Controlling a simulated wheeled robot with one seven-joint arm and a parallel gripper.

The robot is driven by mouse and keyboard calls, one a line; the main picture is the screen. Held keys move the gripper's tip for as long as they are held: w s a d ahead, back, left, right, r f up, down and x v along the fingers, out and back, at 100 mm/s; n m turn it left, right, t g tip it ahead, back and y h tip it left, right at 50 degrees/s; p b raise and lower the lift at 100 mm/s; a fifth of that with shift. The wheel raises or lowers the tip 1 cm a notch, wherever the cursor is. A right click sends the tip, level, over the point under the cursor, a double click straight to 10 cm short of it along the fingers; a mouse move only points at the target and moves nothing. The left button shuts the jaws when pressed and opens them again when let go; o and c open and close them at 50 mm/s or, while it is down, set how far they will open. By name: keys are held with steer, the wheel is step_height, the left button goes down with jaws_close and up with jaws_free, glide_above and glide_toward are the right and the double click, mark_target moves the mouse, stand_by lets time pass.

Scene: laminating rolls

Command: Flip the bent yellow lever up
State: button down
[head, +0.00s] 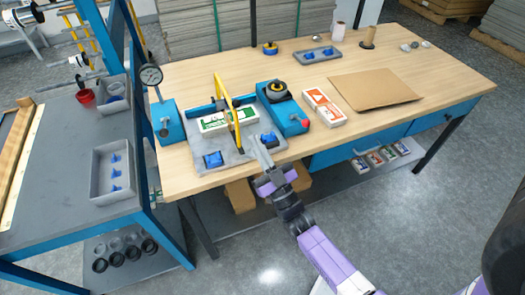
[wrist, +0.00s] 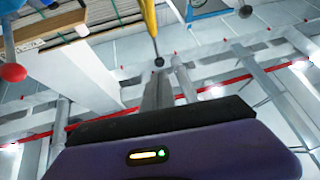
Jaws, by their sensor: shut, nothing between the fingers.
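The bent yellow lever (head: 229,101) stands over the grey fixture plate (head: 240,155) at the table's front edge. In the head view it runs from the upper left down toward the plate's front. Part of it shows at the top of the wrist view (wrist: 150,18), ending in a dark round tip. My gripper (head: 257,142) is shut and empty, just right of the lever's lower end. In the wrist view my fingers (wrist: 158,90) point toward the lever's dark tip. I cannot tell whether they touch it.
A white and green box (head: 213,122) lies behind the lever. A blue unit with a red knob (head: 305,123) stands close on the right. A dial gauge (head: 151,75) stands on the left. Orange and white boxes (head: 323,105) and a brown sheet (head: 374,90) lie further right.

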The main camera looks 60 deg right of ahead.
steer(key=p+x, duration=0.2)
steer(key=x, duration=0.6)
steer(key=shift+r, duration=0.1)
